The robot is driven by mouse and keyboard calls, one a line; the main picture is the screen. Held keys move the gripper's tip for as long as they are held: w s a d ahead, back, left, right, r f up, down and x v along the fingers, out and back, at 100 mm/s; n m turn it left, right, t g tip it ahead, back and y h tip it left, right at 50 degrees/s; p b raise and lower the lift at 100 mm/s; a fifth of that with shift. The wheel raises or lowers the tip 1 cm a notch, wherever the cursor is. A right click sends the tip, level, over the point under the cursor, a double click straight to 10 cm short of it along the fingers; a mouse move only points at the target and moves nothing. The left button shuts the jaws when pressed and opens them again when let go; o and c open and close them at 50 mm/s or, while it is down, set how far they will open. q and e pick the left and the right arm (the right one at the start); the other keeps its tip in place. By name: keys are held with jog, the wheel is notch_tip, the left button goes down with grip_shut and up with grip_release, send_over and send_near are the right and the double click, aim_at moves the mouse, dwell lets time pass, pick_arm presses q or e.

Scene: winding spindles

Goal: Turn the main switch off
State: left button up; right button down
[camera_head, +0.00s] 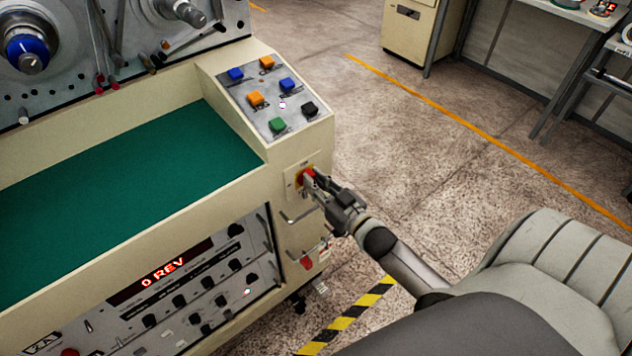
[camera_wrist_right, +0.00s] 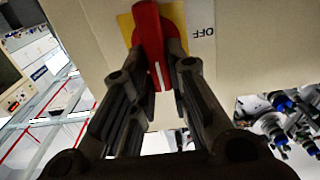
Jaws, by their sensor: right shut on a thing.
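The main switch is a red rotary handle on a yellow plate (camera_head: 291,178), set on the front right corner of the cream machine (camera_head: 210,85). My right gripper (camera_head: 311,183) is at the switch, its fingers closed around the red handle. In the right wrist view the red handle (camera_wrist_right: 149,40) stands between the two fingertips (camera_wrist_right: 160,60), with a white line along it. An "OFF" label (camera_wrist_right: 203,32) shows beside the plate, upside down in that view. The fingers hide part of the handle. My left gripper is not in view.
A control panel with coloured buttons (camera_head: 270,95) lies above the switch. Metal hooks (camera_head: 298,216) and a small red part (camera_head: 306,262) are below it. A display reading "0 REV" (camera_head: 163,271) is on the machine's front.

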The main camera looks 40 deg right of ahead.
jog(key=shift+a+n, duration=0.1)
jog(key=shift+n, duration=0.3)
jog(key=n, duration=0.5)
jog(key=a+n, duration=0.1)
jog(key=n, duration=0.2)
jog(key=shift+a+f+p, duration=0.1)
jog(key=shift+f+p, duration=0.2)
jog(key=shift+p, duration=0.05)
jog(key=n, duration=0.3)
jog(key=n+b, duration=0.1)
jog(key=shift+a+f+n, duration=0.25)
jog(key=shift+f+n, duration=0.05)
jog(key=shift+f, duration=0.05)
jog(key=shift+s+f+n+b, duration=0.15)
jog(key=shift+n+b, duration=0.3)
jog(key=shift+n, duration=0.7)
jog(key=shift+w+f+n+b, duration=0.15)
jog(key=shift+n+b, duration=0.3)
jog(key=shift+n, duration=0.7)
jog(key=shift+s+f, duration=0.1)
jog(key=c, duration=1.4)
grip_release()
